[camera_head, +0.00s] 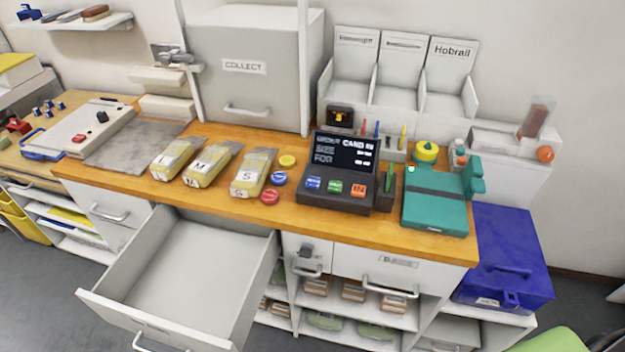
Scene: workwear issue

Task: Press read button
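A dark terminal (338,170) stands on the wooden counter, right of the middle. Its lit screen (345,151) shows text that seems to include "CARD", "SIZE" and "FOR". Below the screen are a blue button (313,183), a green button (335,187) and an orange-red button (358,190). Their labels are too small to read, so I cannot tell which is the read button. A dark slotted unit (386,190) stands at the terminal's right side. Neither of my grippers is in view.
An open, empty drawer (190,285) juts out below the counter (235,203). Several yellow packs (212,165) and loose discs (279,179) lie left of the terminal. A teal device (435,212) with a green light stands right. A blue box (510,250) is beyond the counter's end.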

